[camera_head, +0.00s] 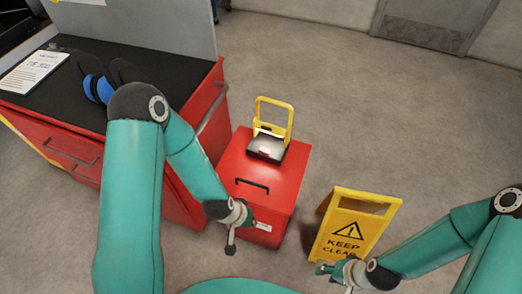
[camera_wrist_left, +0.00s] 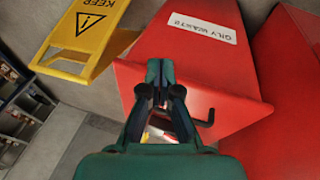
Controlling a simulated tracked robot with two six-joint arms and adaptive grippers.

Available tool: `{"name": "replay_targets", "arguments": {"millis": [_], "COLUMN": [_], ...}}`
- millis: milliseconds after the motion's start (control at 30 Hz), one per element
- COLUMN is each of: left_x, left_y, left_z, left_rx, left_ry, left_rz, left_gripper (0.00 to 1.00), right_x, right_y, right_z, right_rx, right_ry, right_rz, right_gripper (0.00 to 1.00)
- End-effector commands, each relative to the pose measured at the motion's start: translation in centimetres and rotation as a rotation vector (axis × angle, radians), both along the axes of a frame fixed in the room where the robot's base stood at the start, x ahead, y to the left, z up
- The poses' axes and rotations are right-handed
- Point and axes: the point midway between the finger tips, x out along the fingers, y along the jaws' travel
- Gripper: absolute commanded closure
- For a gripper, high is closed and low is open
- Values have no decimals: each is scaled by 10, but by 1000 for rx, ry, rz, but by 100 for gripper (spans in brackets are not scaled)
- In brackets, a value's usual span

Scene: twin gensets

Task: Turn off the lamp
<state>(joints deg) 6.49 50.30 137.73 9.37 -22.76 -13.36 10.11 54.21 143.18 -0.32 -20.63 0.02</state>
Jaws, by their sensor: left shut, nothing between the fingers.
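The lamp (camera_head: 267,148) is a dark box with a yellow frame handle, standing upright on the lid of a red bin (camera_head: 255,195). A bright white strip shows at its top edge and a small red patch on its front. In the left wrist view, a small yellow and red bit low behind my fingers may be part of the lamp; most of it is hidden. My left gripper (camera_head: 231,246) is shut and empty, in front of the bin and apart from the lamp. It also shows in the left wrist view (camera_wrist_left: 158,66). My right gripper (camera_head: 326,270) is near the yellow sign; its fingers are too small to read.
A yellow floor sign (camera_head: 350,232) stands right of the bin. A red cabinet (camera_head: 185,185) with a black top is on the left, carrying blue ear muffs (camera_head: 98,88) and a paper card (camera_head: 34,72). The bin has a black lid handle (camera_head: 252,186). Floor behind the bin is clear.

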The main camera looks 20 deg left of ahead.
Motion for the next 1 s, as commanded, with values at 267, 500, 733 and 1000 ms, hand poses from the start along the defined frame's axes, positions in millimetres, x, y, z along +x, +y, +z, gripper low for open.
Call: {"name": "replay_targets", "arguments": {"millis": [267, 500, 733, 1000], "left_x": [166, 208, 208, 214], "left_y": [33, 44, 44, 45], "left_z": [59, 105, 106, 97], "left_rx": [286, 399, 403, 402], "left_ry": [-453, -571, -570, -567], "left_rz": [-87, -107, -109, -108], "left_gripper": [100, 100, 100, 100], "right_x": [0, 0, 0, 0], "right_y": [0, 0, 0, 0], "right_z": [-55, -65, -63, -65], "right_rx": [0, 0, 0, 0], "right_ry": [1, 0, 0, 0], "right_rz": [0, 0, 0, 0], "right_gripper": [60, 60, 60, 60]}}
